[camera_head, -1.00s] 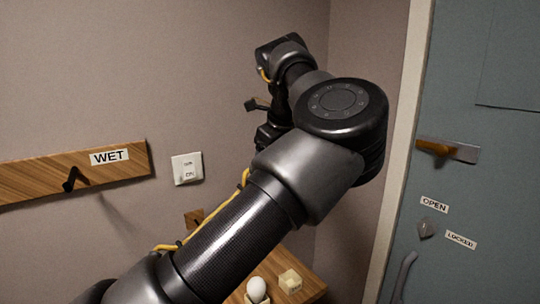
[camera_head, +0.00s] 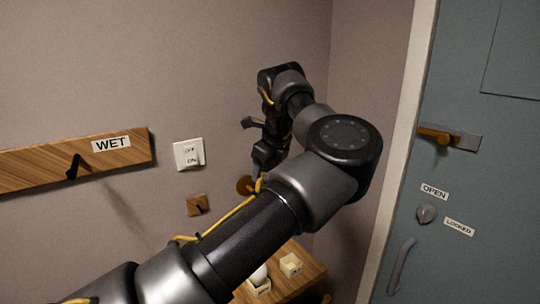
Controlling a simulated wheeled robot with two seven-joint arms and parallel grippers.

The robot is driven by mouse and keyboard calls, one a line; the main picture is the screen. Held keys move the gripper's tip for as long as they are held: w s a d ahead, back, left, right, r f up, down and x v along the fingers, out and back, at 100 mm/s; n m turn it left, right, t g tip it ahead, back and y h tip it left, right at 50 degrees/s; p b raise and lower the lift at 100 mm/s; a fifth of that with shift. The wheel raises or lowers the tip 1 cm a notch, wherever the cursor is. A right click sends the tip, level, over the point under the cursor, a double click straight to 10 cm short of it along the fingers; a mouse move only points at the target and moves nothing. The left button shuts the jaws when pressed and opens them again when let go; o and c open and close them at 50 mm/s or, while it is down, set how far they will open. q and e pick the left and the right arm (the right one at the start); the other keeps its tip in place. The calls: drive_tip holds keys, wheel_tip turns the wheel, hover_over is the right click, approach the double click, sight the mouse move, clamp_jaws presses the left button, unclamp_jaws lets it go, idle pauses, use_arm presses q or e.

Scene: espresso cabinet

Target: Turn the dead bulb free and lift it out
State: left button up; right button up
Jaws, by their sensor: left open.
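My left gripper (camera_head: 264,158) hangs below its wrist near the back wall, left of the room's corner. It is open, but my own arm covers part of it. A brown round piece (camera_head: 244,185) shows just below and left of it; I cannot tell whether they touch. No bulb can be made out at the gripper, so the dead bulb is hidden or not in view. A white bulb (camera_head: 259,274) stands in a pale block holder (camera_head: 260,288) on the wooden shelf (camera_head: 306,274), partly behind my arm. My right gripper is not in view.
A second pale block (camera_head: 291,264) stands on the shelf. A blue-grey door (camera_head: 470,200) with latches is at right.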

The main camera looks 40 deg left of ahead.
use_arm(q)
drive_tip(key=shift+a+f, duration=0.1)
drive_tip(key=shift+f, duration=0.25)
drive_tip(key=c, duration=1.1)
drive_tip(key=shift+o, duration=0.2)
drive_tip(key=shift+r+n+p, duration=0.15)
drive_tip(key=shift+n+p, duration=0.15)
drive_tip(key=shift+p, duration=0.35)
drive_tip(key=shift+n+g+p, duration=0.3)
drive_tip(key=shift+n+p, duration=0.4)
drive_tip(key=shift+p, duration=0.75)
drive_tip(key=shift+f+n, duration=0.2)
drive_tip(key=shift+n, duration=0.1)
